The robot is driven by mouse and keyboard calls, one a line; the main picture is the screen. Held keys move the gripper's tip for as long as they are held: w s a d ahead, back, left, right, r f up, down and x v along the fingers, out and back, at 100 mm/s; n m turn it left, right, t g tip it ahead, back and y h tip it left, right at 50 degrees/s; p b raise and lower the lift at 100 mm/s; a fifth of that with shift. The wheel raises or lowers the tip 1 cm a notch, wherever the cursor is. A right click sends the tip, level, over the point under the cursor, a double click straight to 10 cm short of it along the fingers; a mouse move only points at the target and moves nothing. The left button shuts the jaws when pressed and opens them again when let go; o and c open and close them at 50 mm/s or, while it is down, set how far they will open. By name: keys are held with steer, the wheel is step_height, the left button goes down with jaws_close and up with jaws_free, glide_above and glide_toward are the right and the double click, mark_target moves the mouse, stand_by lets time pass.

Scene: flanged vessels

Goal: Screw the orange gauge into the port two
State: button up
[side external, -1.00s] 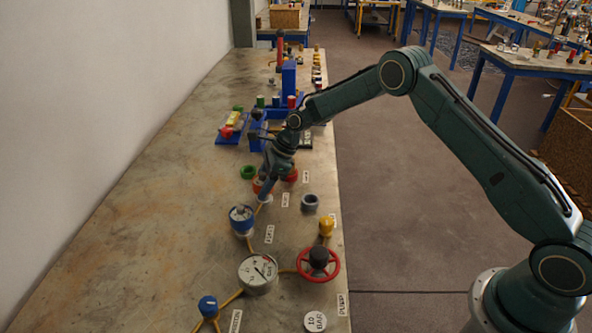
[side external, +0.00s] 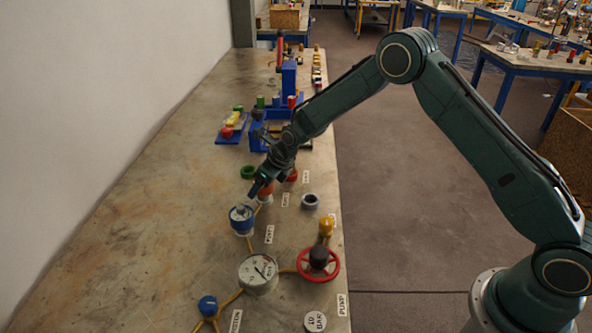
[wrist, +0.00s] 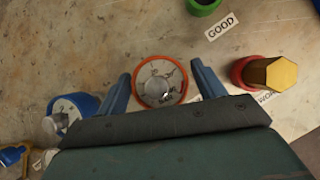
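The orange gauge (wrist: 161,82), with a white dial and orange rim, sits face up between my fingers in the wrist view. In the side view the orange gauge (side external: 266,193) is partly hidden by my gripper (side external: 261,185). My gripper (wrist: 160,74) is open, one finger on each side of the gauge with a gap to both. The blue gauge (side external: 242,219) stands on a pale fitting just nearer the side camera, and also shows at left in the wrist view (wrist: 72,110). I cannot tell which fitting is port two; the small labels are hard to read.
A green ring (side external: 248,172) lies beyond the gauge. A red ring with a brass hex piece (wrist: 268,74) is to its right in the wrist view. A grey ring (side external: 310,202), large white gauge (side external: 258,273) and red handwheel (side external: 318,264) stand nearby. The bench's left side is clear.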

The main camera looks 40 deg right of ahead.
steer(key=shift+o, duration=0.7)
steer(key=shift+s, duration=0.1)
steer(key=v, duration=1.3)
steer(key=shift+r, duration=0.35)
steer(key=shift+n, duration=0.3)
steer(key=shift+c, duration=0.3)
